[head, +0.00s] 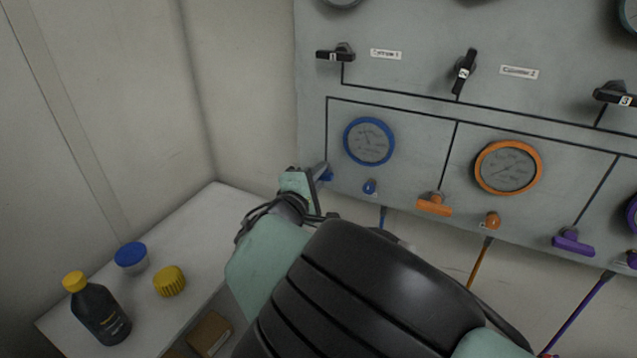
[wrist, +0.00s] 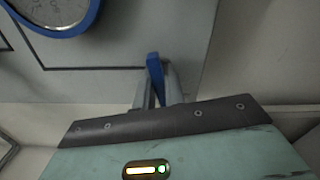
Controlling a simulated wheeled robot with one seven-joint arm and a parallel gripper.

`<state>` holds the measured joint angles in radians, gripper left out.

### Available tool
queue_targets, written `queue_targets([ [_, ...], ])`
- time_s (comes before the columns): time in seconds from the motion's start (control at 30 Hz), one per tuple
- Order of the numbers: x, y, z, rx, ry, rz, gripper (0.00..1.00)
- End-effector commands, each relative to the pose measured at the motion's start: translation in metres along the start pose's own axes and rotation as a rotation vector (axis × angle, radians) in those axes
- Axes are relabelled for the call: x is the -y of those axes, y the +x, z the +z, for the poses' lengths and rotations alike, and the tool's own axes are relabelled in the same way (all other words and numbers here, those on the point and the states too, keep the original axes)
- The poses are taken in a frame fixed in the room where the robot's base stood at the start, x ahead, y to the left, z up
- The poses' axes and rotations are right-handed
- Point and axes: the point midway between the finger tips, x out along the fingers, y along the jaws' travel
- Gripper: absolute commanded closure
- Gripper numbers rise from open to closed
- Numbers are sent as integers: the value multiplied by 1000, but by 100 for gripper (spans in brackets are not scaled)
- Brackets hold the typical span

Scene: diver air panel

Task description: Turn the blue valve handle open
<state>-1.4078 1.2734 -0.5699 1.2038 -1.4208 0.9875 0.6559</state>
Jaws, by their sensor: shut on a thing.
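The blue valve handle (head: 327,175) is at the lower left of the grey panel, below and left of the blue-rimmed gauge (head: 369,141). In the head view my gripper (head: 322,172) reaches it from the left and hides most of it. In the wrist view the handle (wrist: 154,70) stands up between the two fingers of my gripper (wrist: 157,88). The fingers are shut on it. The handle looks near upright in the wrist view; its exact angle to the panel line is hard to tell.
A small blue knob (head: 370,187) sits right of the handle. An orange handle (head: 434,205) and a purple handle (head: 573,243) are farther right. A table (head: 213,200) at the left holds a black bottle (head: 97,313), a blue-lidded jar (head: 131,256) and a yellow cap (head: 170,281).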

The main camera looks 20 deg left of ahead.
Motion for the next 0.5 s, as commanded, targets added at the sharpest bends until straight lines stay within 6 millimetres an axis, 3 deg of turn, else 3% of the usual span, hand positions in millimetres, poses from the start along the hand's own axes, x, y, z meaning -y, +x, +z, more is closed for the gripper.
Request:
queue_targets([
  [0.5,3,0,0,1,-487,0,100],
])
